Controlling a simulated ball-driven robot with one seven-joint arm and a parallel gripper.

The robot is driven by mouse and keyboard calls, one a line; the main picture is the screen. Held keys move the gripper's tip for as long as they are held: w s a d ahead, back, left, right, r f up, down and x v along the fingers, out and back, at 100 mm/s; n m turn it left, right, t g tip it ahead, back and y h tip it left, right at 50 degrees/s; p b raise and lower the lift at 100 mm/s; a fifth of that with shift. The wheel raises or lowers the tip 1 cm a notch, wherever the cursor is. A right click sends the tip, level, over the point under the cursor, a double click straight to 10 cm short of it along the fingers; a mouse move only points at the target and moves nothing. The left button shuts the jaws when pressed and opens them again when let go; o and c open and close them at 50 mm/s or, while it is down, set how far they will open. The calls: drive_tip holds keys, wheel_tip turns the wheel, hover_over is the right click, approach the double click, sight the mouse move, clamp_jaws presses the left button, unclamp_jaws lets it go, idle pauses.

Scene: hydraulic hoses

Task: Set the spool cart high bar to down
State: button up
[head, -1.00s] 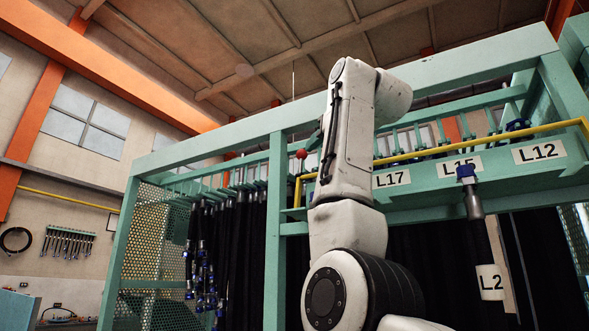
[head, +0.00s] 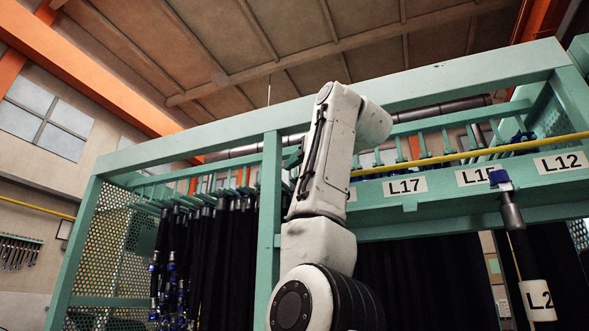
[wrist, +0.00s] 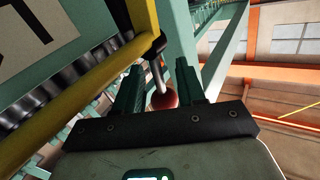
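The high bar is a yellow rail (head: 460,156) running along the front of the green cart frame, just above the labelled beam. In the wrist view its yellow tube (wrist: 75,98) runs diagonally at the left. A grey lever arm (wrist: 157,66) at its end carries a red ball knob (wrist: 163,99). My gripper (wrist: 159,80) has its two green fingers apart, one on each side of the knob. I cannot tell whether they press on it. In the head view my arm hides the knob, the bar's left end and my gripper.
The spool cart's green frame (head: 270,220) stands close in front. Labels L17 (head: 405,186) and L12 (head: 558,162) are on its beam. A hose with tag L2 (head: 537,299) hangs at the right; black hoses (head: 210,250) hang left.

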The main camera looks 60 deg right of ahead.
drive_tip(key=shift+c, duration=0.3)
drive_tip(key=c, duration=0.6)
drive_tip(key=shift+r, duration=0.1)
clamp_jaws()
